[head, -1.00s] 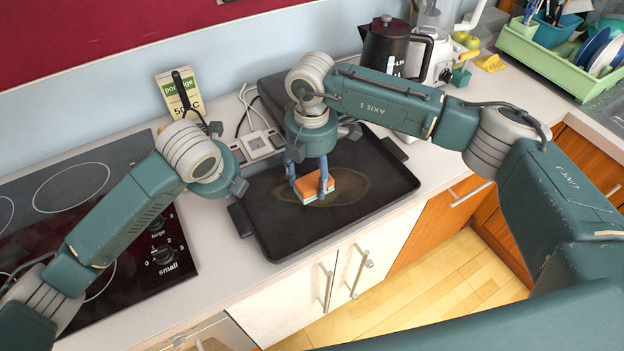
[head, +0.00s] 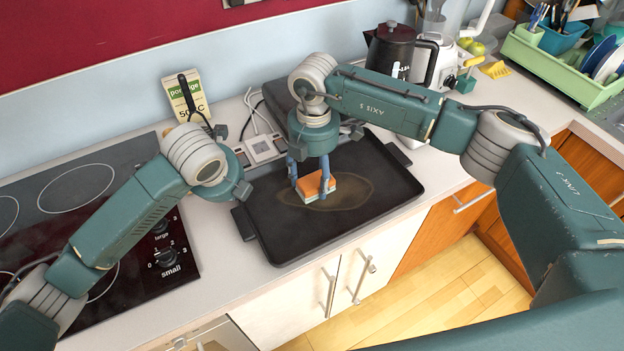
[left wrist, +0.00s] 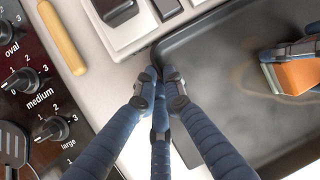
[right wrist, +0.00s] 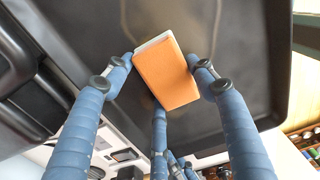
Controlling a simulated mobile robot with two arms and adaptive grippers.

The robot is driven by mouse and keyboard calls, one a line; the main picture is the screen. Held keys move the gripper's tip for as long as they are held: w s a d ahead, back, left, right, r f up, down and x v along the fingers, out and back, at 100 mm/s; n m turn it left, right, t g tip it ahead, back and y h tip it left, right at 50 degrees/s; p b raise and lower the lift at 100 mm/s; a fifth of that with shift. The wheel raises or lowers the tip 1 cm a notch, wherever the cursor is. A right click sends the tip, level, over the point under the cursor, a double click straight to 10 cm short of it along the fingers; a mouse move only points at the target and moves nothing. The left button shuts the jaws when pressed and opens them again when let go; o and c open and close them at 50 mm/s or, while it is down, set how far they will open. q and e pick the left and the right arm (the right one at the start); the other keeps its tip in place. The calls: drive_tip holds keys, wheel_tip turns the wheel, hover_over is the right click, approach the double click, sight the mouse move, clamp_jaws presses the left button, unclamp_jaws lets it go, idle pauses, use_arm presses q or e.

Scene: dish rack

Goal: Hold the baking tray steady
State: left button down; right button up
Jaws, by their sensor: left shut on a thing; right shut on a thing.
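The black baking tray (head: 290,235) lies flat on the counter, with a faint brownish ring-shaped stain on its floor. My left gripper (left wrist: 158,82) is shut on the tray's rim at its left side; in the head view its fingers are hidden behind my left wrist. The tray also shows in the left wrist view (left wrist: 215,110). My right gripper (head: 310,183) points down over the tray's middle and is shut on an orange and white sponge (head: 318,187). In the right wrist view, the sponge (right wrist: 168,75) sits between the two sides of the fingers, over the tray's floor.
The stove (head: 90,200) with its knobs is left of the tray. A socket box (head: 264,149) and a porridge packet (head: 186,95) stand behind. A dark kettle (head: 392,50) and a green dish rack (head: 560,75) are at the back right. The counter's front edge runs just before the tray.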

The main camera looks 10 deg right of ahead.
drive_tip(key=shift+w+d, duration=0.15)
drive_tip(key=shift+d, duration=0.45)
drive_tip(key=shift+w+d, duration=0.15)
drive_tip(key=shift+d, duration=0.4)
drive_tip(key=a, duration=0.1)
drive_tip(key=s+a, duration=0.1)
drive_tip(key=a, duration=0.1)
use_arm(q)
drive_tip(key=shift+r, duration=0.1)
use_arm(e)
drive_tip(key=shift+a+r, duration=0.15)
drive_tip(key=shift+a, duration=0.1)
drive_tip(key=shift+d+r, duration=0.1)
drive_tip(key=shift+r, duration=3.8)
